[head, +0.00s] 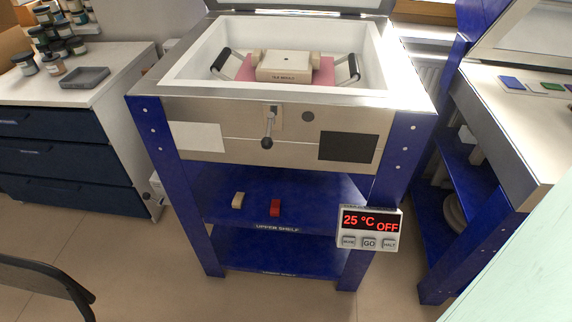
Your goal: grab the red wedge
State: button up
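The red wedge (275,208) is a small red block on the blue upper shelf (320,193) of the kiln stand, near the shelf's front edge. A similar cream block (238,200) lies a little to its left, apart from it. Nothing covers the red wedge. My gripper is not in view.
The open kiln (180,90) above holds a beige mold on a pink slab. A controller (368,230) reading 25 °C OFF hangs at the stand's front right. Blue legs flank the shelf. A dark chair (45,278) stands at lower left. The floor in front is clear.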

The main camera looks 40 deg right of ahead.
aim_at(275, 205)
jog(key=z, duration=0.7)
